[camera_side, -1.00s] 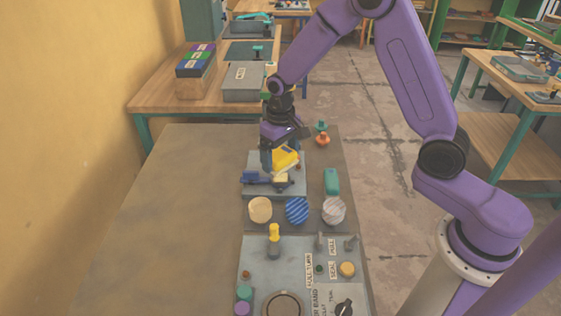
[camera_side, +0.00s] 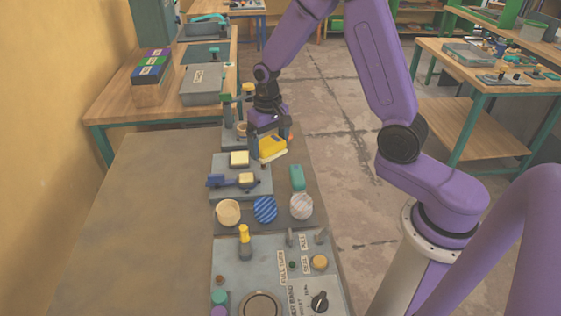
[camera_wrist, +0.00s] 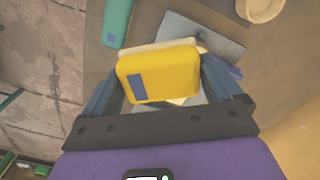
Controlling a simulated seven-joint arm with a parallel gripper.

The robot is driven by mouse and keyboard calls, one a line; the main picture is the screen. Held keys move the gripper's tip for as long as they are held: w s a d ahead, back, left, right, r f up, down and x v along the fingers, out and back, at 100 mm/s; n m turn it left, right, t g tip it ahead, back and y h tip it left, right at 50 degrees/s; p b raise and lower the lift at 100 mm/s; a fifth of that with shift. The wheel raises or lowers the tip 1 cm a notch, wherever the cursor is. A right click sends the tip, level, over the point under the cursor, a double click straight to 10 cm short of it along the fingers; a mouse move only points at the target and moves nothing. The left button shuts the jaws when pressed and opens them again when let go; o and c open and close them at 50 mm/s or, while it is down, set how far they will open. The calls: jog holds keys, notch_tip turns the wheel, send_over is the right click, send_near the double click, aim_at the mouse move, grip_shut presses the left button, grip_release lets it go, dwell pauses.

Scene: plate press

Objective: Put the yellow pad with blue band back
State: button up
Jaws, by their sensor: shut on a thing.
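The yellow pad (camera_side: 273,148) is between the fingers of my gripper (camera_side: 268,152), which is shut on it. In the wrist view the same pad (camera_wrist: 170,75) shows its yellow face with a blue patch, with a finger of my gripper (camera_wrist: 162,82) on each side and a pale layer along its far edge. In the side view it hangs just right of the far right corner of a grey plate (camera_side: 222,165). A cream block (camera_side: 239,158) sits at the back of that plate. Another cream block (camera_side: 247,180) sits beside a blue item (camera_side: 217,181) near its front.
A teal block (camera_side: 297,177) stands right of the plate. Cream (camera_side: 228,212), blue-striped (camera_side: 265,209) and pale (camera_side: 301,207) round pieces lie in front. Nearer is a control panel (camera_side: 265,265) with knobs and an upright yellow-topped handle (camera_side: 244,236). The table's left side is clear.

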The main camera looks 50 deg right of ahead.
jog(key=s+d+m, duration=0.7)
jog(key=s+d, duration=0.3)
send_over(291, 158)
jog(key=f, duration=0.9)
jog(key=shift+s+a, duration=0.2)
jog(key=shift+s, duration=0.15)
jog(key=shift+w+d+f, duration=0.1)
jog(key=shift+w+f, duration=0.2)
jog(key=shift+f, duration=1.55)
jog(key=shift+f, duration=0.15)
jog(key=o, duration=0.6)
